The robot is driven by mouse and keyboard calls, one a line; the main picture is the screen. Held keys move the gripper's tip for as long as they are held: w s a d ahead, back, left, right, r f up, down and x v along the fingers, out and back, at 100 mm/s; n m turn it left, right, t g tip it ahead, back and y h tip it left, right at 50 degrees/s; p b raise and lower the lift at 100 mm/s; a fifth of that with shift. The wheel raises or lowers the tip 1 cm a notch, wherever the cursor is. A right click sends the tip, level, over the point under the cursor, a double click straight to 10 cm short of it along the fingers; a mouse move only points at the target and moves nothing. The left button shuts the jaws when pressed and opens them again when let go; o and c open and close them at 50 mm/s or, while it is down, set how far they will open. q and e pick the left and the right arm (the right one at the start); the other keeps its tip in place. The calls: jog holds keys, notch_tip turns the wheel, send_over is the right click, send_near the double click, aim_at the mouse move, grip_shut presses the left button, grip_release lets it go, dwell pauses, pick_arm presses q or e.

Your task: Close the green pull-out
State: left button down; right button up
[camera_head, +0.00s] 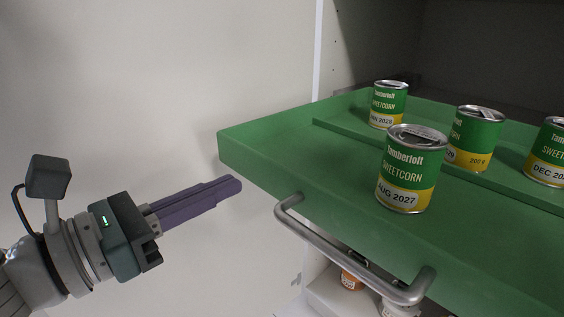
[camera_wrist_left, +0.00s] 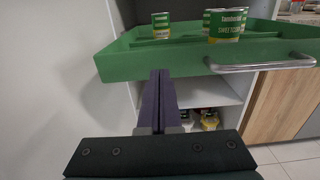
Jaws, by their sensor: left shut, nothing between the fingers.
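The green pull-out (camera_head: 300,185) is a shallow green tray that sticks out of the cabinet, with a grey bar handle (camera_head: 345,258) on its front. Several green and yellow sweetcorn cans stand upright on it; the nearest can (camera_head: 407,170) reads AUG 2027. My left gripper (camera_head: 238,184) is shut and empty, its purple fingers pointing at the tray's left front corner. In the left wrist view the fingertips (camera_wrist_left: 160,74) overlap the tray's front face (camera_wrist_left: 125,66), left of the handle (camera_wrist_left: 262,67); I cannot tell whether they touch. My right gripper is out of view.
A white shelf (camera_head: 335,292) below the tray holds a few small jars, one with an orange label (camera_head: 351,280). A pale wall (camera_head: 150,90) lies to the left. In the wrist view a wooden cabinet front (camera_wrist_left: 285,105) stands at the right.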

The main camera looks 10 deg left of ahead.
aim_at(259, 172)
pick_arm(q)
jog(key=shift+x, duration=1.6)
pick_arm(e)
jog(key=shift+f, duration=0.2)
